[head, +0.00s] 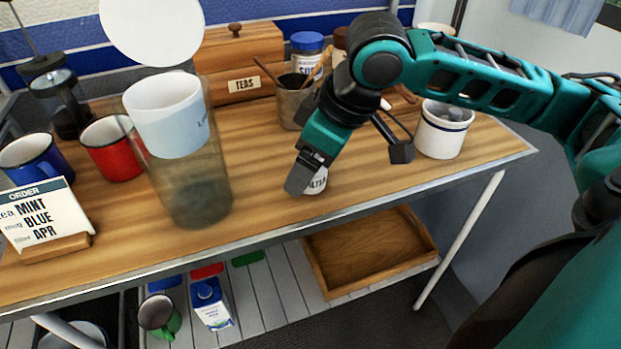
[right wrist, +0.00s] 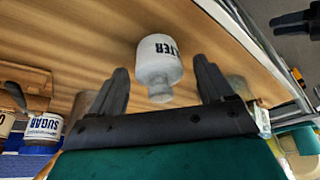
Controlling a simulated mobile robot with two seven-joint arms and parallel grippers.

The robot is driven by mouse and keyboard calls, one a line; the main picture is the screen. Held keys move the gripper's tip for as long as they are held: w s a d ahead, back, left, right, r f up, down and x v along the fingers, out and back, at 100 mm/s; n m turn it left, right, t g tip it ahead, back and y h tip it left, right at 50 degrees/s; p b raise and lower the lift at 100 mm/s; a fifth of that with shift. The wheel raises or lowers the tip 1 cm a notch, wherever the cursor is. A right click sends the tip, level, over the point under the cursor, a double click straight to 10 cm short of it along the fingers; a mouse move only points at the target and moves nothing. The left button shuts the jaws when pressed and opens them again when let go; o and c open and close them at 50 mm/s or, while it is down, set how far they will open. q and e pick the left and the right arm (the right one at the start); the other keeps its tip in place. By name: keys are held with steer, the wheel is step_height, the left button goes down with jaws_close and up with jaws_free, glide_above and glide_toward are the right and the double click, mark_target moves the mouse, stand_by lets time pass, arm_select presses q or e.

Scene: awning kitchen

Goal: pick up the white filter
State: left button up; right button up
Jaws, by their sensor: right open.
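The white filter (right wrist: 158,62) is a small white, rounded piece with dark lettering ending in "LTER" and a narrower neck. In the right wrist view it appears between the two dark fingers of my right gripper (right wrist: 160,88), with gaps on both sides. In the head view only part of the filter (head: 317,182) shows, near the table's front edge, mostly hidden behind my right gripper (head: 301,178). The right gripper is open and holds nothing. I cannot tell how far the fingertips reach past the filter. My left gripper is not seen in the head view.
A clear cylinder (head: 195,195) with a white container (head: 165,115) at its top stands left. A utensil cup (head: 290,108) and tea box (head: 240,50) are behind, a white crock (head: 443,135) right. Red (head: 112,150) and blue mugs (head: 35,165) stand left.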

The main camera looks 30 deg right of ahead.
steer(key=c, duration=1.2)
steer(key=shift+o, duration=0.2)
steer(key=shift+r, duration=0.15)
